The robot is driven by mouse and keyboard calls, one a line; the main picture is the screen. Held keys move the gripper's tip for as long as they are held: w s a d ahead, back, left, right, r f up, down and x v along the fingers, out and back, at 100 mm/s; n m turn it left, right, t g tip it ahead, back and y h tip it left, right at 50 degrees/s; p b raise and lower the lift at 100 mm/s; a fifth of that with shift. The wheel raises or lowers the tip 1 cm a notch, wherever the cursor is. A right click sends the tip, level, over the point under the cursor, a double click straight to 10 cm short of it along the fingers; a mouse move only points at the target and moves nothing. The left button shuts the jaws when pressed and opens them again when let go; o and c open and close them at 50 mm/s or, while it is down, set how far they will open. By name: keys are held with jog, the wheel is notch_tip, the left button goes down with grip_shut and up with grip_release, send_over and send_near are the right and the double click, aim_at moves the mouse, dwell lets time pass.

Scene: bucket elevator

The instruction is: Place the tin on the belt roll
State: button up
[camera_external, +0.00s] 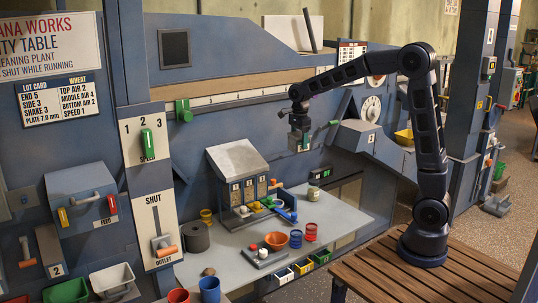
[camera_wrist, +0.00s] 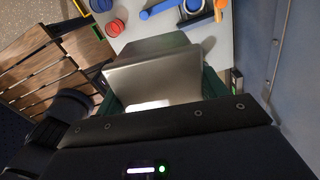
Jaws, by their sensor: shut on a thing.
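My gripper (camera_external: 299,128) is raised above the back of the grey bench, in front of the blue machine wall. It is shut on a grey, box-like metal thing that looks like the tin (camera_wrist: 155,72). In the wrist view the tin fills the space between the green-edged jaws (camera_wrist: 160,100). The tin shows only small in the external view (camera_external: 304,145), clear of the bench. The belt roll (camera_external: 195,237), a dark upright cylinder, stands at the left of the bench, well to the left of and below my gripper. The roll is not visible in the wrist view.
Blue (camera_external: 210,289) and red cups stand in front.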

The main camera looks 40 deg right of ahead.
jog(key=w+a+r, duration=0.1)
jog(key=w+a, duration=0.4)
jog(key=a, duration=0.6)
jog(key=n, duration=0.2)
send_over(205, 229)
notch_tip(205, 229, down, 6)
notch_tip(205, 229, down, 21)
jog(key=shift+w+f, duration=0.1)
jog(key=shift+w, duration=0.05)
jog(key=o, duration=1.2)
jog(key=shift+f, duration=0.1)
jog(key=shift+c, duration=0.2)
